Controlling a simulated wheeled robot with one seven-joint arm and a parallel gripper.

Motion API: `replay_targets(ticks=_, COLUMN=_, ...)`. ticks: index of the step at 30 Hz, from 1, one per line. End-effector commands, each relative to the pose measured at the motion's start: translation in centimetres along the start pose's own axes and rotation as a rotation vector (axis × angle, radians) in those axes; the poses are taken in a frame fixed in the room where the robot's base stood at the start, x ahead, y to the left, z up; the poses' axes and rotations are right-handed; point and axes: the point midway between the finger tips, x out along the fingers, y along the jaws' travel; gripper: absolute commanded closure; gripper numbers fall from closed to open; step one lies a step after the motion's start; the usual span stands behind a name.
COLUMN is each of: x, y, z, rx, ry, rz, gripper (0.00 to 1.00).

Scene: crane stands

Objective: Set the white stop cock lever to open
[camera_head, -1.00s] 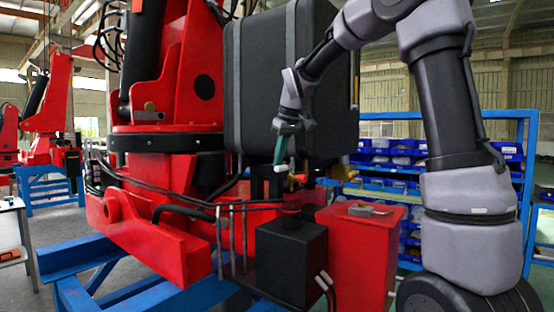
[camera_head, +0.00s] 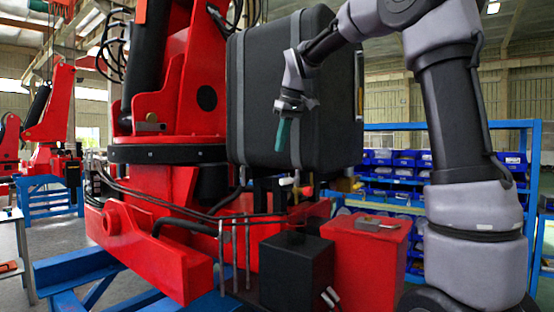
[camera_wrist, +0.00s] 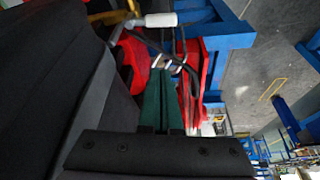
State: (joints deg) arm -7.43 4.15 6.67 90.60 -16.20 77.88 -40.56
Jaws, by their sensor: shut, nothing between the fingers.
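The white stop cock lever (camera_head: 286,181) shows as a small white end below the large black tank, on the red crane. In the wrist view a white cylindrical handle (camera_wrist: 161,20) lies across the top, ahead of the fingers. My gripper (camera_head: 281,148) hangs in front of the tank with its teal fingers pointing down, above the lever and apart from it. In the wrist view the teal fingers (camera_wrist: 163,76) are together with nothing between them. The valve body behind the lever is too small to make out.
A red-tipped lever (camera_head: 306,191) sits just right of the white one. The black tank (camera_head: 270,95) stands close behind my gripper. A black box (camera_head: 295,268) and a red box (camera_head: 365,260) are below. Blue shelving (camera_head: 395,165) stands behind at right.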

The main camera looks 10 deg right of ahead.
Motion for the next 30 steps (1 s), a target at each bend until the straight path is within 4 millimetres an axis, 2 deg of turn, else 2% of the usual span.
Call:
replay_targets(ticks=6, x=-1.7, y=0.2, z=-0.1, rx=-0.010, ry=-0.001, rz=-0.005, gripper=1.00)
replay_targets(ticks=16, x=-1.1, y=0.0, z=-0.5, rx=-0.152, ry=-0.002, rz=-0.058, gripper=1.00)
replay_targets(ticks=20, x=0.5, y=-0.2, z=-0.5, rx=-0.154, ry=-0.004, rz=-0.060, gripper=1.00)
replay_targets(ticks=30, x=7.7, y=-0.6, z=-0.4, rx=-0.153, ry=-0.005, rz=-0.060, gripper=1.00)
